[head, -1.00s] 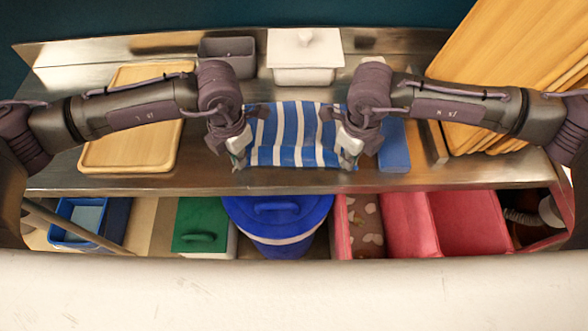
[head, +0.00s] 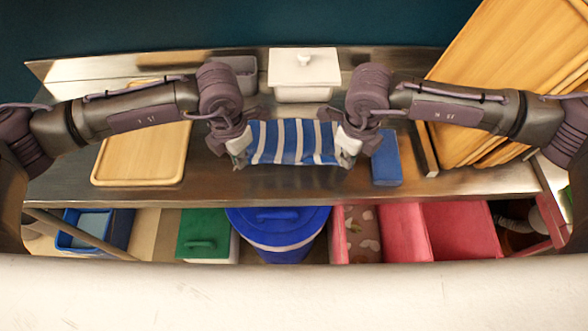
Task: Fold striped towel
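The blue and white striped towel (head: 294,142) is in the middle of the head view, above the steel counter, stretched between my two grippers. It now shows as a short band with its stripes running front to back. My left gripper (head: 240,150) is at the towel's left near corner and appears shut on it. My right gripper (head: 347,150) is at the right near corner and appears shut on it. The exact finger contact is small and partly hidden by the towel's edges.
A wooden tray (head: 140,155) lies left on the counter. A grey bin (head: 243,72) and white lidded box (head: 305,75) stand behind. A blue block (head: 386,160) lies right, near leaning wooden boards (head: 500,75). Bins fill the lower shelf, including a blue lidded bucket (head: 280,230).

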